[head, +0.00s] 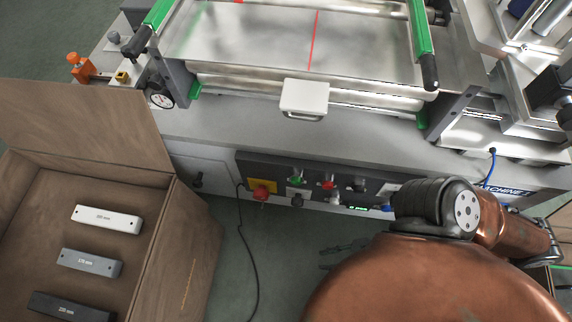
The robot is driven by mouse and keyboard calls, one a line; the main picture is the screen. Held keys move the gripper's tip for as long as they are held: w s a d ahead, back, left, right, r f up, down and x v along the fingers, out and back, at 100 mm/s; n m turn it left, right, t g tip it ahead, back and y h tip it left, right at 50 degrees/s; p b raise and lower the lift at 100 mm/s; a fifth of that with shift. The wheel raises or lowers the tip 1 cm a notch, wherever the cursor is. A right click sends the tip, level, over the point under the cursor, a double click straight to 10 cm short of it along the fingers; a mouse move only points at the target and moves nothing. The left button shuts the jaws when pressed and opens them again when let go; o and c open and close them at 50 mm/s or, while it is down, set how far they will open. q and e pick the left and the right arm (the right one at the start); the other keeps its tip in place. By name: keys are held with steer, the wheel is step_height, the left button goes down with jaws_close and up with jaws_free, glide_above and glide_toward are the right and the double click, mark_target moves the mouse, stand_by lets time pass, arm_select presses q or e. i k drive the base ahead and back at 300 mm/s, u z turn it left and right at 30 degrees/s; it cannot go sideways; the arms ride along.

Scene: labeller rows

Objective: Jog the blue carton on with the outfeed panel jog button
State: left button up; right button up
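The control panel (318,170) is a dark strip on the front of the grey machine. It carries a green control (297,180), a red control (328,184), a black knob (360,184) and a red mushroom button (261,192) on a yellow plate. A small blue control (388,208) shows at its lower right, beside my arm. The labels are too small to read, so I cannot tell which is the jog button. No blue carton is seen. My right gripper (343,254) shows small and dark below the panel, apart from it, partly hidden by my copper arm. My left gripper is out of view.
A brown open box (195,235) with labelled bars stands at the left. A black cable (244,250) hangs from the panel. A metal plate (250,45) with green-edged rails lies on the machine top.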

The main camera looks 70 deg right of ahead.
mark_target(359, 189)
steer(key=u, duration=2.1)
steer(key=i, duration=0.75)
steer(key=z, duration=4.05)
steer(key=k, duration=0.5)
steer(key=z, duration=0.25)
